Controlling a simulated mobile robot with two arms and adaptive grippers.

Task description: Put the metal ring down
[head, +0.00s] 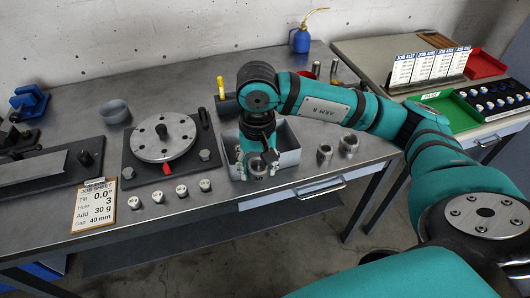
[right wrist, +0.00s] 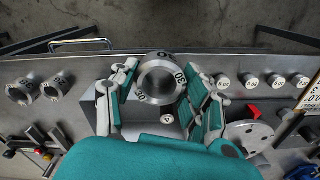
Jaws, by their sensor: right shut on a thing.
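The metal ring (right wrist: 143,92) is a thick steel ring with 30 marked on it. It sits between the fingers of my right gripper (right wrist: 157,88), which is shut on it. In the head view the ring (head: 257,169) shows below the right gripper (head: 257,162), at the front of a grey open bin (head: 290,157) near the table's front edge. I cannot tell whether the ring touches the bin or the table. My left gripper is not in view.
Two other steel rings (head: 348,143) (head: 324,153) stand right of the bin. A rotor disc (head: 150,140) on a black base stands left, with several numbered white-topped weights (head: 158,197) in front. A job sheet (head: 95,207) lies at the front left.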

